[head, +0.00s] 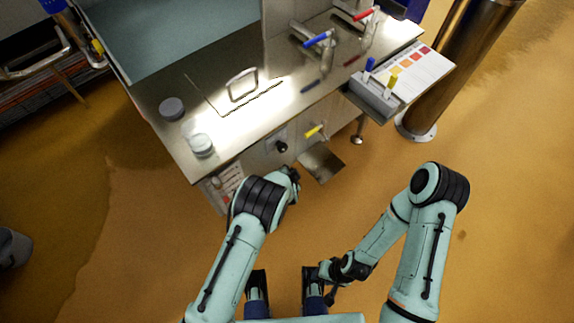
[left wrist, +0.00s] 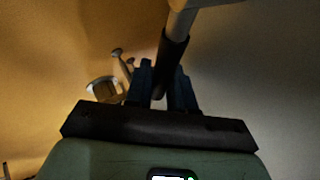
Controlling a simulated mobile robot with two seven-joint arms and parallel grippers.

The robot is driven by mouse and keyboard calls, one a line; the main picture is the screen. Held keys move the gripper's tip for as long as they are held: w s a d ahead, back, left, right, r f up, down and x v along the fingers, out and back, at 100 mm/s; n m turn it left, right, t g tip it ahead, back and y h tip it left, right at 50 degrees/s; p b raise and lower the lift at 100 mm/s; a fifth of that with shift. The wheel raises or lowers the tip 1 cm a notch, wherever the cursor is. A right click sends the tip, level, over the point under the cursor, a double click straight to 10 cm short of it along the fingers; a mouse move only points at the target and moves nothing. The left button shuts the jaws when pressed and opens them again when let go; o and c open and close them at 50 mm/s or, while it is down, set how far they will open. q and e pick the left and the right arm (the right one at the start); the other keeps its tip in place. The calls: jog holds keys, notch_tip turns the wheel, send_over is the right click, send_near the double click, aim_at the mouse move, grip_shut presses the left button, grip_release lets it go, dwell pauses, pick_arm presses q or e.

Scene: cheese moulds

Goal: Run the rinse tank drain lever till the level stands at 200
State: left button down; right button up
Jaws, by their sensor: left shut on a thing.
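The rinse tank (head: 185,50) is at the top left, with a blue-grey surface inside its metal rim. My left gripper (head: 292,178) is low in front of the bench, its fingers mostly hidden by my arm in the head view. In the left wrist view, the fingers (left wrist: 166,90) are shut around the dark grip of a lever (left wrist: 172,58), which hangs from a pale pipe. This lever appears to be the drain lever; it is hidden in the head view. My right gripper (head: 332,290) is low near my base, its fingers too unclear to judge. No level reading is legible.
The steel bench top (head: 215,85) carries two round pots (head: 172,108) and a blue-handled tap (head: 317,39) beside a red-handled one (head: 366,14). A yellow handle (head: 314,131) and a black knob (head: 281,147) are on its front. The floor at right is mostly clear.

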pick_arm(q)
jog(key=shift+f+g+y, duration=0.4)
jog(key=shift+f+y, duration=0.1)
jog(key=shift+f, duration=0.1)
jog(key=shift+a, duration=0.1)
jog(key=c, duration=1.3)
grip_release()
jog(key=shift+c, duration=0.2)
jog(key=shift+s+r+p, duration=0.3)
jog(key=shift+r, duration=0.15)
jog(key=p+v, duration=0.2)
jog(key=v, duration=1)
jog(key=shift+p, duration=0.3)
jog(key=shift+s+r, duration=0.1)
